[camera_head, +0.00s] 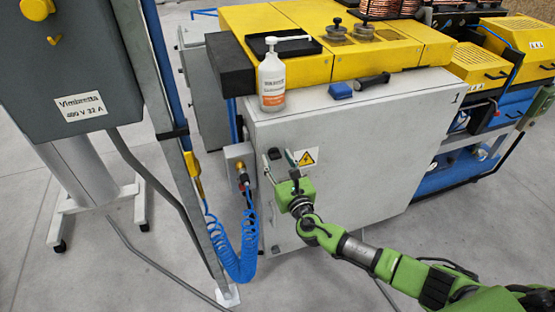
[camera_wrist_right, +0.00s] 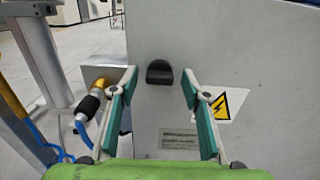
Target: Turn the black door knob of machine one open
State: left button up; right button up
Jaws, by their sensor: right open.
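The black door knob (camera_wrist_right: 160,72) is on the grey door of machine one (camera_head: 370,140), which bears a "1" at its upper right. In the head view the knob (camera_head: 274,153) shows just above my right gripper (camera_head: 279,158). In the right wrist view my right gripper (camera_wrist_right: 160,108) is open, its two fingers apart, with the knob between and beyond them. The knob appears clear of both fingers; exact distance is hard to tell. My left gripper is not in view.
A yellow warning sign (camera_head: 306,157) is right of the knob. A grey box with an air coupling (camera_head: 241,168) and a coiled blue hose (camera_head: 246,240) is left. A metal post (camera_head: 165,120) rises at the left.

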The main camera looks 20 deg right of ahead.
jog(key=shift+w, duration=0.2)
jog(key=c, duration=1.1)
